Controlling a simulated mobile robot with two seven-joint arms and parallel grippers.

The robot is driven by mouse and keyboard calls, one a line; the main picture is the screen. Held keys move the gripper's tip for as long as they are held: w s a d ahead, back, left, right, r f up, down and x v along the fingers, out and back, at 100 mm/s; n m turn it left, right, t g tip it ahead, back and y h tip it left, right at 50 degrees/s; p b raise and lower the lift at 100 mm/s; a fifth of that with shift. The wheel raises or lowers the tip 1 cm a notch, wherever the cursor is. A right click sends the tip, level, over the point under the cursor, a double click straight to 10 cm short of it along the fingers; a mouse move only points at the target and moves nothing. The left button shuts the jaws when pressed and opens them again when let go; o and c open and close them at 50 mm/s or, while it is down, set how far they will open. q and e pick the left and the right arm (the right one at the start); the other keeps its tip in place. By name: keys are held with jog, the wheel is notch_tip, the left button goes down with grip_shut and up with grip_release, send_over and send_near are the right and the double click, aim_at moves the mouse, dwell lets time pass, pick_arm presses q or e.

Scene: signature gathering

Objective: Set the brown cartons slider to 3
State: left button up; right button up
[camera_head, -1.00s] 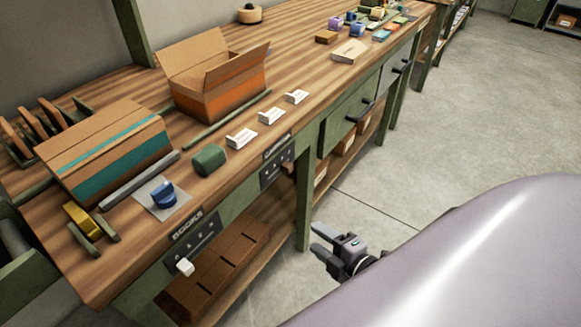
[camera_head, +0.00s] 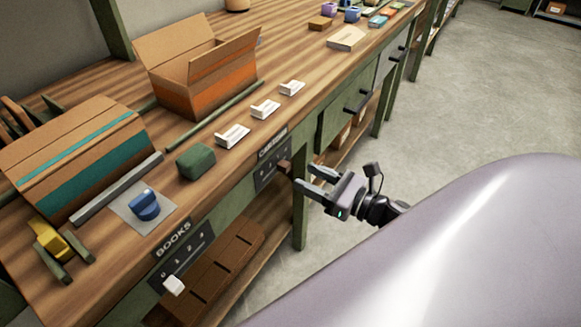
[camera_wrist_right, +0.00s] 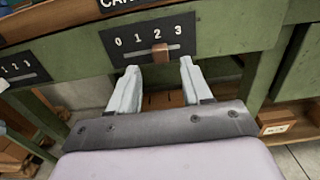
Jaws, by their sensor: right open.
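The cartons panel (camera_head: 270,172) is a dark plate on the green front edge of the workbench, marked 0 to 3 in the right wrist view (camera_wrist_right: 150,38). Its brown slider knob (camera_wrist_right: 160,51) sits on the slot about under the 2. The knob also shows in the head view (camera_head: 284,167), just ahead of my right gripper. My right gripper (camera_head: 306,177) is open and empty, its fingers pointing at the panel. In the wrist view its fingertips (camera_wrist_right: 160,68) are either side of the knob's line, a little short of it. My left gripper is not in view.
A books panel (camera_head: 188,252) with a white knob (camera_head: 173,285) is further left on the bench front. Cardboard boxes (camera_head: 85,160), white cards and a green block (camera_head: 195,161) lie on the bench top. A drawer handle (camera_head: 358,105) juts out to the right. The floor beside the bench is clear.

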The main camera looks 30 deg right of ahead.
aim_at(289, 168)
jog(key=shift+x, duration=2.8)
jog(key=shift+d, duration=0.1)
grip_shut()
